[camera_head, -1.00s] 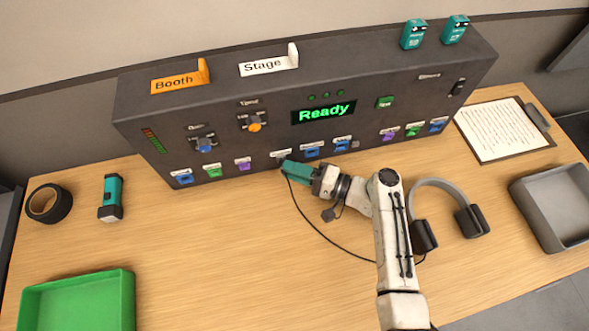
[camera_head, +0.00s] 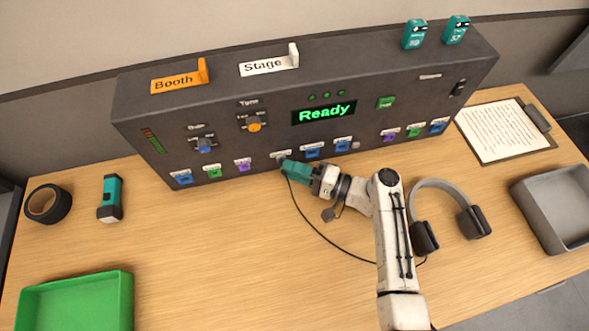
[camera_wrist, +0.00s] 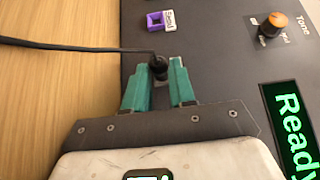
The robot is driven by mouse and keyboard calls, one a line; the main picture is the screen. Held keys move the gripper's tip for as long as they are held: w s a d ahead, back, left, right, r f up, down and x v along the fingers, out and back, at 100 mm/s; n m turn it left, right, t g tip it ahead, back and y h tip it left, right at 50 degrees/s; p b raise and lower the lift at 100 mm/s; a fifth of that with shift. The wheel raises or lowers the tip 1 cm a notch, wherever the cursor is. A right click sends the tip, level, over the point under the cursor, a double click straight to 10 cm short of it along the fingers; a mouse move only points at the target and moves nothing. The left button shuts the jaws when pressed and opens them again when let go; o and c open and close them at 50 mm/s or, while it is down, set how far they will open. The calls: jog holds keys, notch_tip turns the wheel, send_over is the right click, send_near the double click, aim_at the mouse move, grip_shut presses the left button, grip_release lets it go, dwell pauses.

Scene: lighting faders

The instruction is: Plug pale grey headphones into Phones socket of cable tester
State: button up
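The pale grey headphones (camera_head: 440,190) lie on the table right of my arm, with dark ear cups. Their thin black cable (camera_head: 325,235) runs across the table to my gripper. My gripper (camera_head: 286,166) is at the lower front of the dark cable tester (camera_head: 225,125), by a small white label. In the wrist view, the black plug (camera_wrist: 159,67) sits between the fingertips of my gripper (camera_wrist: 161,75). Both fingers appear to touch it, and its cable leaves to the left. The socket behind the plug is hidden, so I cannot tell if the plug is in it. The label there is too small to read.
Coloured sockets line the tester's lower front, including a purple one (camera_wrist: 157,20) near my gripper. A green tray (camera_head: 75,305), black tape roll (camera_head: 47,204) and teal torch (camera_head: 110,198) are left. A clipboard (camera_head: 503,130) and grey tray (camera_head: 555,210) are right. The table's middle left is clear.

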jog(key=o, duration=0.5)
jog(key=shift+w, duration=0.1)
jog(key=shift+o, duration=0.2)
